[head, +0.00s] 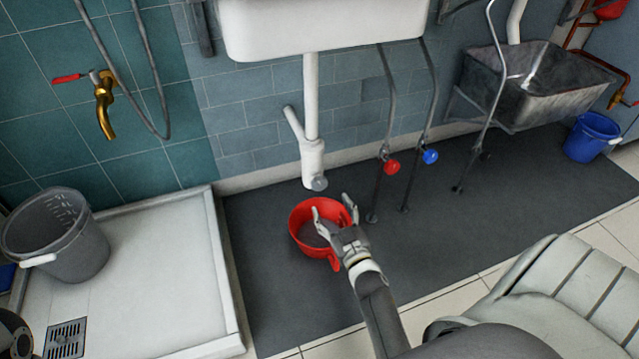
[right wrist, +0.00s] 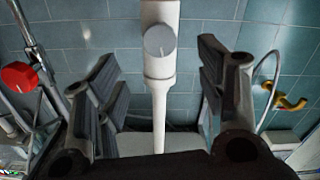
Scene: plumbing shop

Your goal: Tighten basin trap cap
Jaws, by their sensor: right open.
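The basin trap is a white pipe fitting (head: 311,153) hanging under the white basin (head: 325,28). Its round grey cap (head: 319,183) is at the bottom front of the trap. My right gripper (head: 332,208) is open and empty, just below and to the right of the cap. In the right wrist view the cap (right wrist: 160,40) appears between the two spread fingers, beyond their tips and apart from both. How tightly the cap sits cannot be seen. My left gripper is not in view.
A red bucket (head: 300,241) stands on the dark mat (head: 265,300) below the trap, partly behind my right gripper. Hoses with a red valve knob (head: 392,167) and a blue valve knob (head: 430,156) hang to the right. A grey bucket (head: 78,262) stands in the shower tray (head: 160,285).

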